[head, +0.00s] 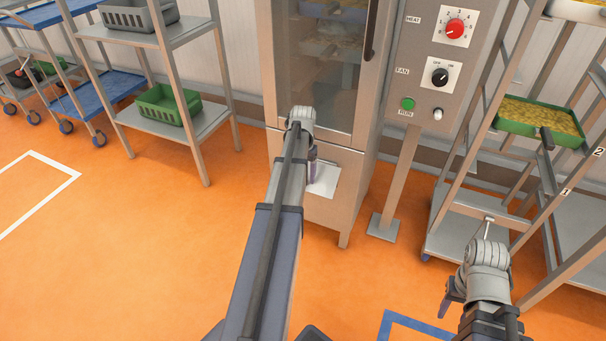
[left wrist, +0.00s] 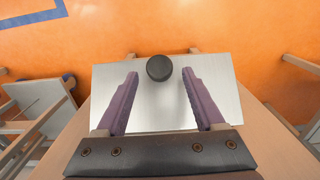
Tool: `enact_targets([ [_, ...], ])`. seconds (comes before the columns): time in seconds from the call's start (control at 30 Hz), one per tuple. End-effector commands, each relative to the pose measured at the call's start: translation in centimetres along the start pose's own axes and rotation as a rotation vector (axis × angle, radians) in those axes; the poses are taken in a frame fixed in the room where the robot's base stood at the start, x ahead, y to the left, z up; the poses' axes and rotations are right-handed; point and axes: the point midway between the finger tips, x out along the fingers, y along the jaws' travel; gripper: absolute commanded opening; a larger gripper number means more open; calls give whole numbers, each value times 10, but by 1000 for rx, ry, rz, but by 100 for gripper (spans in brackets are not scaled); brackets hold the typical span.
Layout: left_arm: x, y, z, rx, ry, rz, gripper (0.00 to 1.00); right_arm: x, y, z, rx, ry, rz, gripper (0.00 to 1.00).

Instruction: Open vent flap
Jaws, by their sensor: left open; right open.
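The vent flap is a pale metal plate (head: 324,180) low on the front of the grey cabinet (head: 345,213), partly hidden by my left arm. In the left wrist view the flap (left wrist: 160,107) fills the middle, with a round black knob (left wrist: 159,68) near its far edge. My left gripper (left wrist: 160,74) is open, with one purple finger on each side of the knob; I cannot tell its depth from the knob. In the head view my left gripper (head: 312,166) is at the flap. My right gripper (head: 452,297) is open at lower right, away from the cabinet.
A control panel (head: 436,60) on a post stands right of the cabinet. A rack (head: 470,215) with a green tray (head: 540,123) is further right. A shelf (head: 180,128) and a blue cart (head: 95,95) stand left. The orange floor (head: 130,250) in front is clear.

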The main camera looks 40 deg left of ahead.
Motion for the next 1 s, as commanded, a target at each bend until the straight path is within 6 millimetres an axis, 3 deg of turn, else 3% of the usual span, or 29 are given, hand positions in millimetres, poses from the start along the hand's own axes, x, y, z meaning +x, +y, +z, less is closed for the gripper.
enact_targets([
  [0.37,-9,0,1,0,-2,0,70,-9,1,1,1,0,1,50],
  [0.8,-63,0,0,0,-1,0,70,-63,8,4,11,-4,6,50],
  [1.0,-78,0,0,0,-1,0,70,-78,8,5,12,-4,2,50],
])
